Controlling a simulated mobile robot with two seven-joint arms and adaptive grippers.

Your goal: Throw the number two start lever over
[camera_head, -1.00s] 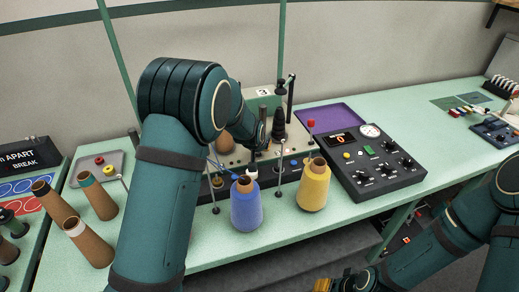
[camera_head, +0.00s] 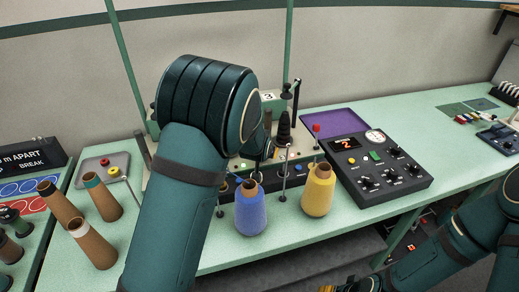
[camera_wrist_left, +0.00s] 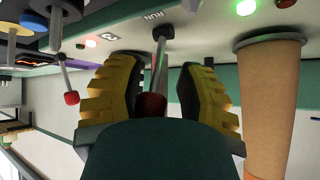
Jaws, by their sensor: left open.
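In the head view my left arm hides this gripper and much of the tufting machine (camera_head: 236,163). My right gripper (camera_head: 336,286) shows only partly at the bottom edge of the head view, away from the machine, its jaws unclear.
Another red-knobbed lever (camera_wrist_left: 66,80) stands beside it. A brown cone (camera_wrist_left: 267,100) is close on the other side. Blue (camera_head: 250,212) and yellow (camera_head: 318,192) yarn cones stand before the machine. A control box (camera_head: 378,168) with a lit display is to the right.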

